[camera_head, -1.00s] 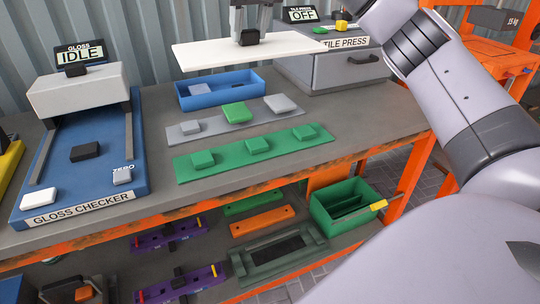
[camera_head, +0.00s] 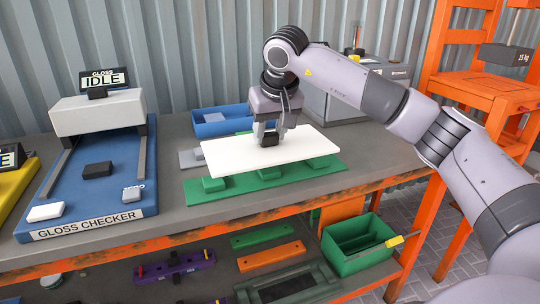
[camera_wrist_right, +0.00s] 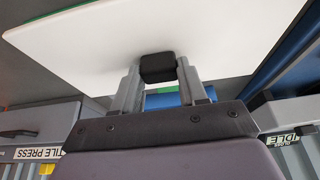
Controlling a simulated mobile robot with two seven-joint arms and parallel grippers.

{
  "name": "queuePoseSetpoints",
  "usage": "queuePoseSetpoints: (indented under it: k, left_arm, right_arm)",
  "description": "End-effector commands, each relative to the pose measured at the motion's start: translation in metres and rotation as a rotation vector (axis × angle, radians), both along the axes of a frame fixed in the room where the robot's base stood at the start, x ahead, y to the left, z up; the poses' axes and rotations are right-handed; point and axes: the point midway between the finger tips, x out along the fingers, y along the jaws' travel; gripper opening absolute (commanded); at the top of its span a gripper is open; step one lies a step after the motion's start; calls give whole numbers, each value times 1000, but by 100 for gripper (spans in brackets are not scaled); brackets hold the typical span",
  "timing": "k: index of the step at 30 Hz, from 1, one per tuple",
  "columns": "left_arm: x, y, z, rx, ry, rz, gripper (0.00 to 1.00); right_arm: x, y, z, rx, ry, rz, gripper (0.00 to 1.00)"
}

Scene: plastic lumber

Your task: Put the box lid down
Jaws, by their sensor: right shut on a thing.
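The box lid (camera_head: 225,154) is a flat white panel with a small black knob (camera_head: 269,139) on top. In the head view it lies level over the grey and green strips. My right gripper (camera_head: 270,136) is shut on the knob from above. In the right wrist view the fingers (camera_wrist_right: 157,72) close on the knob and the white lid (camera_wrist_right: 80,55) fills the upper left. Whether the lid touches the blocks under it I cannot tell. The open blue box (camera_head: 222,120) stands behind the lid, partly hidden by it and the gripper. My left gripper is not in view.
The green strip (camera_head: 205,195) with green blocks lies in front of the lid. The gloss checker (camera_head: 110,165) stands at left, the tile press (camera_head: 345,95) behind right. The bench's front edge (camera_head: 180,222) is close. A green bin (camera_head: 355,235) sits on the lower shelf.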

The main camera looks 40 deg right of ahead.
Motion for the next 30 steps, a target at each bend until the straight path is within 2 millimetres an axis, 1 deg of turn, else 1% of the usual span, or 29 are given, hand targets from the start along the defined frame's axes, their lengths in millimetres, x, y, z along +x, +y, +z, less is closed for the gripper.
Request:
queuePoseSetpoints:
  k: [5,12,13,21,25,26,27,28,30]
  left_arm:
    - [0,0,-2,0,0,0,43]
    - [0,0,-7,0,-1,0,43]
    - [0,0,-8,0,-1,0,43]
    - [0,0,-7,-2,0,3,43]
    - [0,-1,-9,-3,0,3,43]
    - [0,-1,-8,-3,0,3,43]
    - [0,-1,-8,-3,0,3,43]
    - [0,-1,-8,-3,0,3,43]
    - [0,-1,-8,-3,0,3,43]
  right_arm:
    - [0,0,-11,0,-2,-2,0]
    - [0,-1,-45,-1,-1,-1,0]
    - [0,0,-48,0,-1,-1,0]
    - [0,0,-49,1,-3,-1,0]
    - [0,0,-53,1,-2,-1,0]
    - [0,0,-53,0,0,-1,52]
    - [0,0,-53,0,0,-1,65]
    - [0,0,-53,0,0,-1,68]
    - [0,0,-53,0,0,-1,68]
